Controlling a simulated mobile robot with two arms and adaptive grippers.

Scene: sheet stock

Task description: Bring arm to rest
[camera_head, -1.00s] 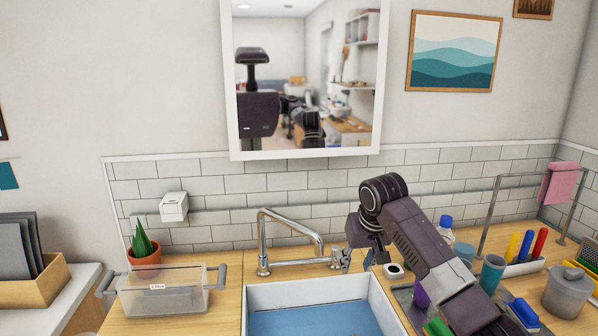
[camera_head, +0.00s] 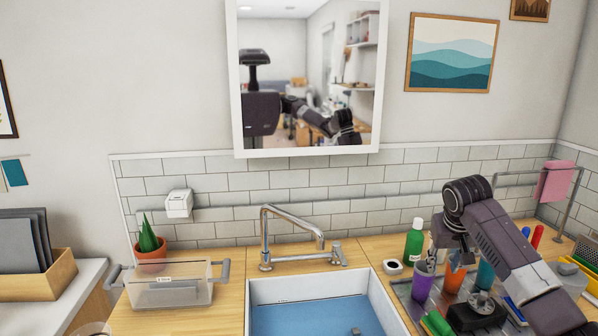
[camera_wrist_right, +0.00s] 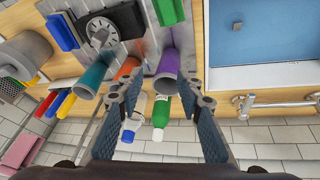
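My right arm comes in from the lower right of the head view, bent at a dark joint. Its right gripper (camera_head: 445,254) hangs down above the cups at the right of the sink. In the right wrist view the gripper (camera_wrist_right: 158,88) has its two fingers spread wide, with nothing held between them. Beyond the fingers are a purple cup (camera_wrist_right: 167,75), an orange cup (camera_wrist_right: 127,68), a green bottle (camera_wrist_right: 159,112) and a white bottle with a blue cap (camera_wrist_right: 128,136). My left gripper is not in view.
A sink (camera_head: 257,290) with a faucet (camera_head: 293,222) is in the middle. A clear bin (camera_head: 170,293) and a potted plant (camera_head: 150,246) stand left of it. A teal cup (camera_head: 486,274), pens and a towel rail (camera_head: 515,173) are at the right. A mirror (camera_head: 236,80) hangs above.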

